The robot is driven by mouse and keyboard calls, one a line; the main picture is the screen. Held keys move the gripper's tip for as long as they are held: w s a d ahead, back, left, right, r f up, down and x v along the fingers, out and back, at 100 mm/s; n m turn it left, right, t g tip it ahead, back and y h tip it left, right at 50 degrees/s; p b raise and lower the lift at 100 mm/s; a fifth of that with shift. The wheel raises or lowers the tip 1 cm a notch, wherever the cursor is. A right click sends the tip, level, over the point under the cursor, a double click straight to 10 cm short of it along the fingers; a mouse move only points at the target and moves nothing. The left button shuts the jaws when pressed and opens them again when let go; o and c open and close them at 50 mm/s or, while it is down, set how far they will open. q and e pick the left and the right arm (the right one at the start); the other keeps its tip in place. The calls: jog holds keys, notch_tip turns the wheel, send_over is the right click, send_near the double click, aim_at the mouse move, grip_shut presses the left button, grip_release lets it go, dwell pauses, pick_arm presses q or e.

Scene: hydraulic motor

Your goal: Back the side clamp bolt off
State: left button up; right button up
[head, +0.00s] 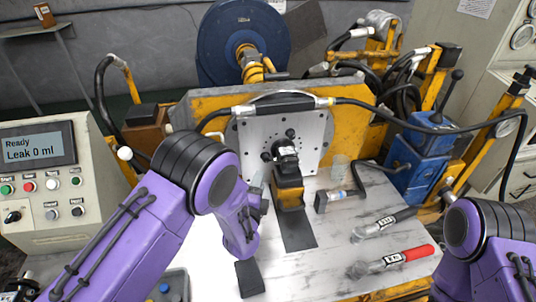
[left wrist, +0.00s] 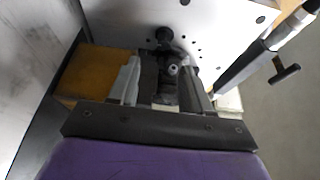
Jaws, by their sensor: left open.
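The hydraulic motor (head: 288,188), black on top with a yellow body, stands against the light mounting plate (head: 305,128). My left gripper (head: 260,182) is at the motor's left side, partly hidden by my own arm. In the left wrist view my left gripper (left wrist: 166,82) has its two fingers apart. A dark part with a small round bolt-like end (left wrist: 173,70) shows between them; I cannot tell whether the fingers touch it, or whether it is the side clamp bolt. A dark knob (left wrist: 163,35) shows beyond, in front of the plate. My right gripper is out of frame.
A black block (head: 250,279) lies at the front. The panel (head: 35,145) reads "Ready, Leak 0 ml". A hose arches above the plate.

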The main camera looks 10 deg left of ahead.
aim_at(265, 161)
pick_arm(q)
jog(key=w, duration=0.4)
jog(key=w+p, duration=0.1)
jog(key=w, duration=0.3)
jog(key=shift+w+a+r, duration=0.1)
jog(key=shift+w+a, duration=0.1)
jog(key=shift+w, duration=0.4)
jog(key=shift+d+r, duration=0.1)
jog(key=shift+r, duration=0.05)
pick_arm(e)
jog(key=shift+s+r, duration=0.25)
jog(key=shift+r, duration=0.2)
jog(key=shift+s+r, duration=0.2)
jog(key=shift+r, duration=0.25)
pick_arm(q)
grip_shut()
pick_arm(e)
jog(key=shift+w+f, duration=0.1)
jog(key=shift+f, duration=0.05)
